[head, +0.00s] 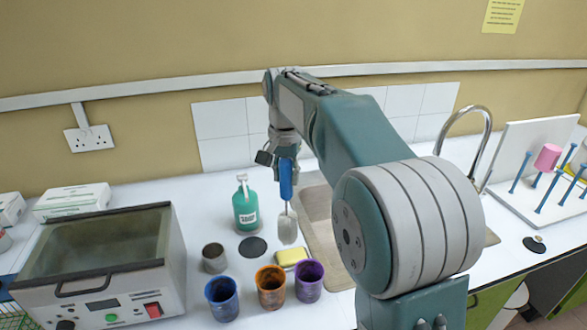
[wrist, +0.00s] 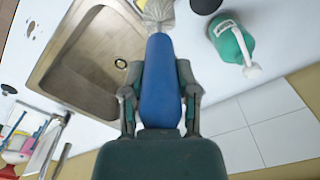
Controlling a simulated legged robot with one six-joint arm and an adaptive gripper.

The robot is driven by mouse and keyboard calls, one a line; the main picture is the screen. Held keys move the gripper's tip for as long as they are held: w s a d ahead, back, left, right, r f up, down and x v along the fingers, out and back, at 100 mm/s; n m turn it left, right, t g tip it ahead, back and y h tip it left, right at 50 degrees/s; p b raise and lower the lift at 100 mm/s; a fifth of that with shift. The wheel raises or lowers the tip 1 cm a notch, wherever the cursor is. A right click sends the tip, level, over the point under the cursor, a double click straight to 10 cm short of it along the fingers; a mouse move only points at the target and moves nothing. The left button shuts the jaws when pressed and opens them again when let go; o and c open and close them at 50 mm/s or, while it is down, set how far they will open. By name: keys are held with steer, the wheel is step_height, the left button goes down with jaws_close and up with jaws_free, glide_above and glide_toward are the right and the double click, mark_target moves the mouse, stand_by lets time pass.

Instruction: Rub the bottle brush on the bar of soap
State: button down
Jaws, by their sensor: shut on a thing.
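My gripper (head: 285,165) is shut on the blue handle of the bottle brush (head: 287,228). The brush hangs with its pale bristle head down, above the counter. The yellow bar of soap (head: 291,256) lies on the counter just below and beside the bristles, behind the cups. A gap seems to show between bristles and soap, but the exact height is hard to tell. In the wrist view, my gripper (wrist: 160,95) holds the blue handle between both fingers, with the bristles (wrist: 159,12) at the top edge.
A green soap bottle (head: 246,208) stands left of the brush. Blue (head: 222,298), orange (head: 270,287) and purple (head: 309,280) cups and a grey cup (head: 214,258) stand in front. The sink (head: 318,212) is right, partly hidden by my arm. A bath machine (head: 100,265) stands left.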

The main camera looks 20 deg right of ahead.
mark_target(291, 195)
steer(key=shift+a+f, duration=0.15)
steer(key=shift+f, duration=0.8)
steer(key=shift+d+f, duration=0.2)
steer(key=shift+f, duration=0.5)
steer(key=shift+d+f, duration=0.15)
steer(key=shift+f, duration=0.55)
steer(key=shift+d+f, duration=0.15)
steer(key=shift+d, duration=0.05)
steer(key=shift+d+f, duration=0.1)
steer(key=shift+d+f, duration=0.1)
steer(key=shift+d, duration=0.1)
steer(key=shift+a+f, duration=0.1)
steer(key=shift+a, duration=0.1)
steer(key=shift+f, duration=0.1)
